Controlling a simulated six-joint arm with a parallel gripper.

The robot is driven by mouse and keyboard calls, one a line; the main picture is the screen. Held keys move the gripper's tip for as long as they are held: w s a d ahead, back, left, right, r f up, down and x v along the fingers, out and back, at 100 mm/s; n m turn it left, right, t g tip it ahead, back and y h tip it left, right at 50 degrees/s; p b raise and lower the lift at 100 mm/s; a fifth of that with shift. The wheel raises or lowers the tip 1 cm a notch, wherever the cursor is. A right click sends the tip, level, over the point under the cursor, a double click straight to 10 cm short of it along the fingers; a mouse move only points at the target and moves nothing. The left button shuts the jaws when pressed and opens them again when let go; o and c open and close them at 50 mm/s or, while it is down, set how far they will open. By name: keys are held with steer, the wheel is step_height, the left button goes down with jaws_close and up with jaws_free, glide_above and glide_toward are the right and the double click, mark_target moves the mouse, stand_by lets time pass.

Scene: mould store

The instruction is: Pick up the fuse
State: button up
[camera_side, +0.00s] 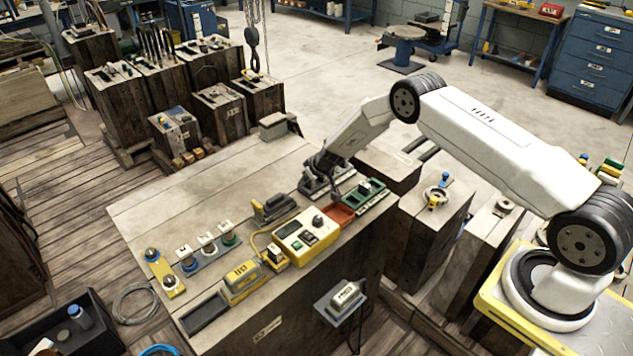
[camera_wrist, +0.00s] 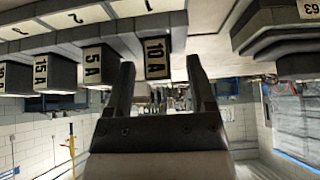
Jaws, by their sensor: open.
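In the wrist view, my gripper (camera_wrist: 160,66) is open, with one dark finger on each side of a dark block marked 10 A (camera_wrist: 155,58), which looks like a fuse. The block appears between or just beyond the fingertips, with gaps on both sides; I cannot tell the depth. Similar blocks marked 5 A (camera_wrist: 94,66) and 15 A (camera_wrist: 42,76) stand in the same row to the left. In the side view, my gripper (camera_side: 322,165) is low over a grey holder at the bench's far right edge. It hides most of the holder, and the fuses there are too small to read.
A red tray (camera_side: 341,214) and a green rack (camera_side: 374,196) lie near the holder. A yellow tester box (camera_side: 305,236) is in front of it. In the wrist view, a dark block marked 63 (camera_wrist: 285,40) is at the upper right.

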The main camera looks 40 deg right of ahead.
jaws_close()
steer(key=shift+r, duration=0.15)
stand_by(0.4)
steer(key=shift+r, duration=1.5)
steer(key=s+a+r, duration=0.1)
steer(key=s+r, duration=0.8)
steer(key=s, duration=0.5)
steer(key=shift+a+r, duration=0.35)
steer(key=shift+a, duration=0.05)
steer(key=shift+r, duration=0.2)
